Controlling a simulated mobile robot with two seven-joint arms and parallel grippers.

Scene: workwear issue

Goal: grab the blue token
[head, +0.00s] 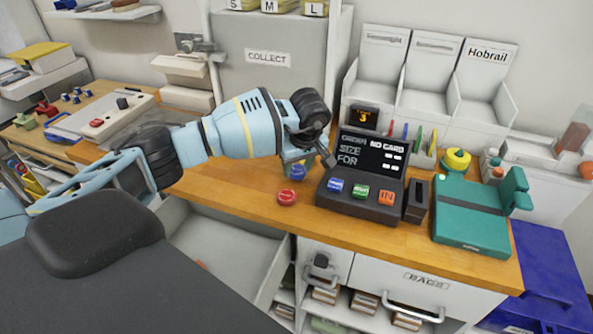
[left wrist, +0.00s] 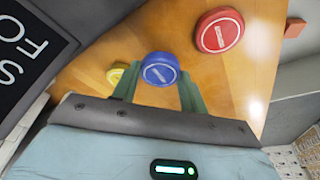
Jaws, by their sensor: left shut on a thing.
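The blue token (left wrist: 160,68) is a round disc with a pale label. In the left wrist view it sits between the two green fingers of my left gripper (left wrist: 158,88). In the head view the blue token (head: 297,172) shows just below my left gripper (head: 298,163), by the left side of the black terminal. My left gripper is shut on it, low over the wooden counter (head: 235,190). My right gripper is not in view.
A red token (left wrist: 220,31) lies close by, also in the head view (head: 287,197). Something yellow (left wrist: 116,74) is beside the left finger. The black terminal (head: 362,170) and a green device (head: 470,215) stand to the right. An open drawer (head: 225,245) is below.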

